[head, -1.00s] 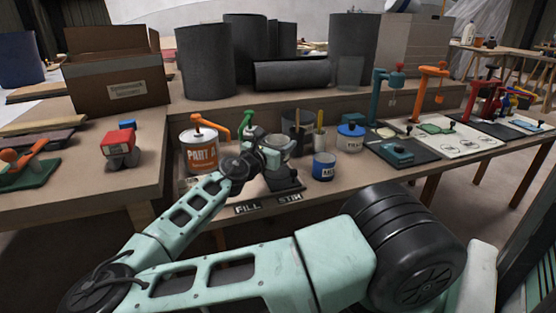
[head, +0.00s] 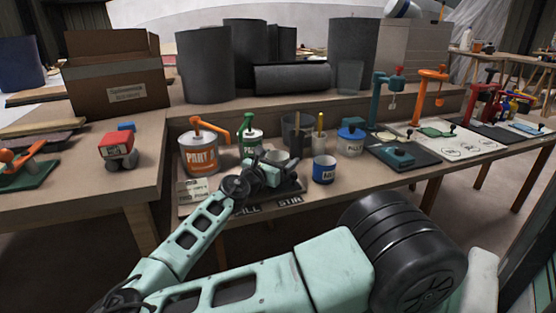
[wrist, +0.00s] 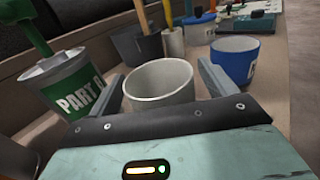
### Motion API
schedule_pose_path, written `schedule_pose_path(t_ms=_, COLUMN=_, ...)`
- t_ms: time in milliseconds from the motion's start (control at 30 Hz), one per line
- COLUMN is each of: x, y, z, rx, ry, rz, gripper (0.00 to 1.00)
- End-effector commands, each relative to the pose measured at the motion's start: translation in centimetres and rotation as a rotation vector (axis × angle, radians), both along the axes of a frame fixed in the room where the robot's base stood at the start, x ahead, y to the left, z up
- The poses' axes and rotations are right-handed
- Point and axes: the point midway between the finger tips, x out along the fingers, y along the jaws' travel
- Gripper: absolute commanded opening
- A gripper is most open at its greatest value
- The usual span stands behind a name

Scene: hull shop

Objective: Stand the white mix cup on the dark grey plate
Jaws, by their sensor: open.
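The white mix cup (wrist: 158,85) stands upright and empty-looking between the two spread fingers of my gripper (wrist: 160,88) in the wrist view. In the head view the cup (head: 277,157) shows just behind my gripper (head: 270,170). The dark grey plate (head: 291,189) lies on the bench under and in front of the gripper, by the FILL and STIR labels. My gripper is open, with a finger on each side of the cup. The cup's foot is hidden, so I cannot tell whether it rests on the plate.
The orange PART A can (head: 199,158) and the green-labelled can (wrist: 68,88) stand left of the cup. A blue cup (head: 324,169) stands close on the right. Tool pots (head: 297,130) and a blue-lidded jar (head: 351,140) stand behind. A bench wall rises at the back.

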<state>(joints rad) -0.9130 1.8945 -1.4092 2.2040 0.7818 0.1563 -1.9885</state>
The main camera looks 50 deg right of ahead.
Motion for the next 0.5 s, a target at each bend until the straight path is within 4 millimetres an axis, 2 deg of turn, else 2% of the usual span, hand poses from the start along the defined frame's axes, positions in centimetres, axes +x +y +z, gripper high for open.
schedule_pose_path(t_ms=133, x=0.0, y=0.0, z=0.4, rx=0.0, ry=-0.002, rz=0.0, gripper=0.84)
schedule_pose_path(t_ms=233, x=0.0, y=1.2, z=0.3, rx=0.001, ry=0.0, rz=0.003, gripper=0.84)
schedule_pose_path(t_ms=500, x=-0.6, y=6.5, z=0.4, rx=0.001, ry=0.002, rz=0.006, gripper=0.84)
